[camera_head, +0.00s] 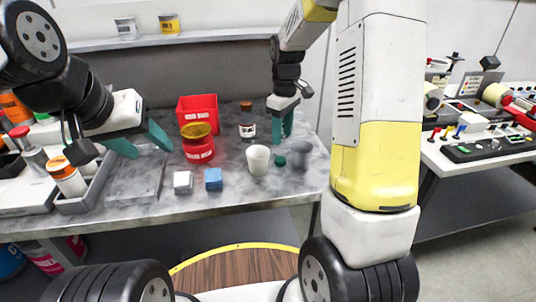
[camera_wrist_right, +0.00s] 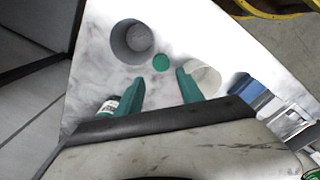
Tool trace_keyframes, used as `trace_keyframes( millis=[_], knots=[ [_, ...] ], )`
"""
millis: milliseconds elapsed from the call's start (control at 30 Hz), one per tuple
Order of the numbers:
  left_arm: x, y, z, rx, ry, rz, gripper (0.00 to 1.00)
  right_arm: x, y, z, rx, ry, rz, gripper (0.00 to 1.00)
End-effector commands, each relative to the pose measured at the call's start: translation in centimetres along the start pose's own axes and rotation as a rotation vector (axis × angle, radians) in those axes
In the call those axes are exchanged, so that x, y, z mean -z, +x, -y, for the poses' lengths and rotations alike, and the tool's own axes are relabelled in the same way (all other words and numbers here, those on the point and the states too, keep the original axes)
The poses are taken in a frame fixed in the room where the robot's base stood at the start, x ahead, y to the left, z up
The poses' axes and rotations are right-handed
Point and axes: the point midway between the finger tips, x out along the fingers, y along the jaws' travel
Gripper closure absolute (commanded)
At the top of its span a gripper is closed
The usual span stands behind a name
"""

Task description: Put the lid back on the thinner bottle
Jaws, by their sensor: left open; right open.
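A small green round lid (camera_head: 281,160) lies on the grey marbled table between a white cup (camera_head: 258,159) and a grey open container (camera_head: 298,157). My right gripper (camera_head: 282,138) points down above the table just behind the lid, open and empty. In the right wrist view the lid (camera_wrist_right: 161,62) shows between and just beyond the open fingertips (camera_wrist_right: 160,78), apart from them. A small item with a white and green label (camera_wrist_right: 107,106) is partly hidden by a finger there. I cannot tell which container is the thinner bottle. My left gripper (camera_head: 146,146) is open and empty above the table's left side.
A red bin (camera_head: 197,106), a red tub with a yellow lid (camera_head: 199,150), a labelled jar (camera_head: 248,131) and white and blue blocks (camera_head: 213,179) stand nearby. A grey tray (camera_head: 92,190) holds a white orange-capped bottle (camera_head: 68,179). The table's front edge is close to the blocks.

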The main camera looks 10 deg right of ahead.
Motion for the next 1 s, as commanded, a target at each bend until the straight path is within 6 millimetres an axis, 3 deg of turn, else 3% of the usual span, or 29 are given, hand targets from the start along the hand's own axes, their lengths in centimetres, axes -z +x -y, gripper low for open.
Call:
trace_keyframes(
  millis=[133, 567, 800, 1000],
  knots=[
    [0.0, 0.0, 0.0, 0.000, 0.000, 0.000, 0.46, 0.4, 1.3, -0.5, 0.007, -0.030, 0.022, 0.55],
    [0.0, 0.0, 0.0, 0.000, 0.000, 0.000, 0.46, 0.4, 1.8, -0.6, 0.009, -0.035, 0.025, 0.55],
    [0.0, 0.0, 0.0, 0.000, 0.000, 0.000, 0.46, 0.3, 4.0, -0.5, 0.010, -0.034, 0.026, 0.55],
    [0.0, 0.0, 0.0, 0.000, 0.000, 0.000, 0.46, 0.4, 4.0, -0.6, 0.008, -0.034, 0.024, 0.55]
  ],
)
